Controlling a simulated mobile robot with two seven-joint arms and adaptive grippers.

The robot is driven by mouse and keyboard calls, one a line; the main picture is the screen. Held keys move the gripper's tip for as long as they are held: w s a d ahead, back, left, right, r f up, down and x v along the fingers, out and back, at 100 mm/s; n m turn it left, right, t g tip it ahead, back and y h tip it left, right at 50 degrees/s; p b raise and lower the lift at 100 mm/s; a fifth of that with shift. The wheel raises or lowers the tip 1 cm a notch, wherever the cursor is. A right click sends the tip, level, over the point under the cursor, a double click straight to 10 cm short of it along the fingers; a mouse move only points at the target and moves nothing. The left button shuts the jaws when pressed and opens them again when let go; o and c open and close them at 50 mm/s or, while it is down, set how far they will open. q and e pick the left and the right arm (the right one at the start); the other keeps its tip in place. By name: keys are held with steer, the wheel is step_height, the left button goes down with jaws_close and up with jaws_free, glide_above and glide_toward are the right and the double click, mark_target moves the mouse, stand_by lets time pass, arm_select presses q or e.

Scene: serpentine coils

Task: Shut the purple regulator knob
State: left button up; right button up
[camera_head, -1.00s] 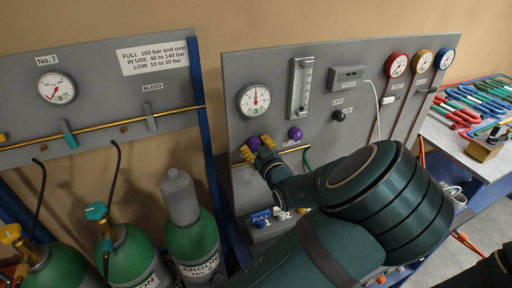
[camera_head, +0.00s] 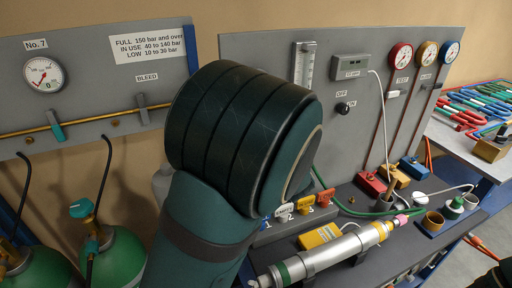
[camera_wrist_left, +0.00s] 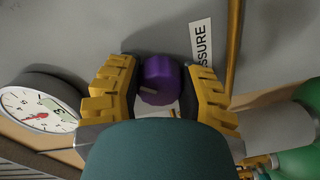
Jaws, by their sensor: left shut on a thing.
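The purple regulator knob (camera_wrist_left: 160,80) shows in the left wrist view, mounted on the grey panel, with a pale mark on its lower face. My left gripper (camera_wrist_left: 165,92) has one yellow ridged finger on each side of the knob and is shut on it. Part of the knob's underside is hidden by the dark green gripper body. In the head view, my left arm covers the knob and the gripper.
A round gauge (camera_wrist_left: 40,103) is left of the fingers in the wrist view. A label ending in "SSURE" (camera_wrist_left: 203,45) and a brass pipe (camera_wrist_left: 233,40) are right of the knob. In the head view, a silver cylinder (camera_head: 325,255) lies on the bench below the panel.

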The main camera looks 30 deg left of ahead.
arm_select(q)
steer(key=n+b, duration=0.5)
steer(key=b, duration=0.1)
steer(key=shift+a, duration=0.1)
steer(key=shift+r+n+b, duration=0.25)
steer(key=shift+n+b, duration=1.05)
steer(key=shift+n, duration=0.1)
steer(key=o, duration=1.2)
steer(key=shift+s+d+f, duration=0.1)
steer(key=shift+s+d, duration=0.15)
steer(key=shift+d, duration=0.2)
steer(key=v, duration=1.1)
